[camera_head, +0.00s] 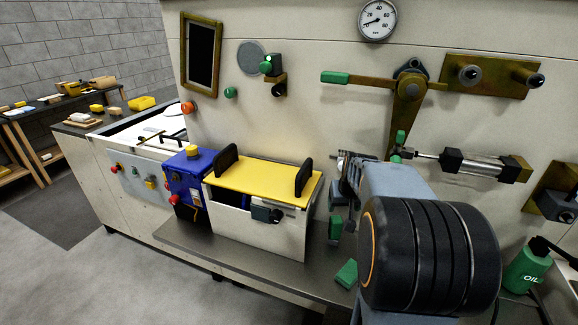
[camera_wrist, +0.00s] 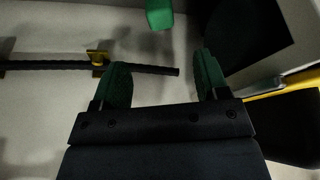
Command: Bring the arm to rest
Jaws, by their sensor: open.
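My gripper (camera_wrist: 163,78) shows in the wrist view with its two green-padded fingers apart. Nothing is between the fingers. In the head view my arm reaches toward the machine front at the right, and its thick black ribbed joint hides much of what lies behind it. The gripper is mostly hidden there, so its exact gap to the machine cannot be told. A green block (camera_wrist: 159,14) shows beyond the fingertips in the wrist view, apart from them.
A yellow-topped hopper box (camera_head: 262,181) stands left of my arm, beside a blue box (camera_head: 185,180). A green block (camera_head: 347,273) lies on the shelf (camera_head: 240,258). A green-handled lever (camera_head: 408,90) and a cylinder (camera_head: 483,164) are close above. Open floor (camera_head: 100,275) lies at left.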

